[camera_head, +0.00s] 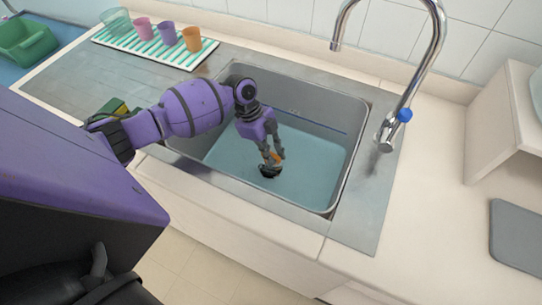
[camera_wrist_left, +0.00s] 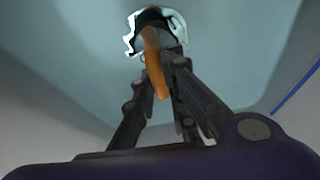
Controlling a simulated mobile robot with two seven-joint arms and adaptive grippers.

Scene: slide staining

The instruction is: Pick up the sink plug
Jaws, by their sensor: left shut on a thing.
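My left gripper (camera_head: 269,160) reaches down into the sink basin (camera_head: 340,165), which holds bluish water. Its fingers are shut on the sink plug (camera_head: 268,172), a small dark piece with an orange part between the fingers, low in the basin. In the left wrist view the plug's orange part (camera_wrist_left: 154,68) lies between the fingers of the gripper (camera_wrist_left: 163,52), with a dark piece and pale glints at the tips. I cannot tell whether the plug touches the basin floor. My right gripper is not in view.
A chrome faucet (camera_head: 437,40) with a blue knob (camera_head: 405,115) stands right of the sink. A striped drying mat (camera_head: 190,58) with several cups is at the back left, near a green tub (camera_head: 28,45). A grey board (camera_head: 515,235) lies at the right.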

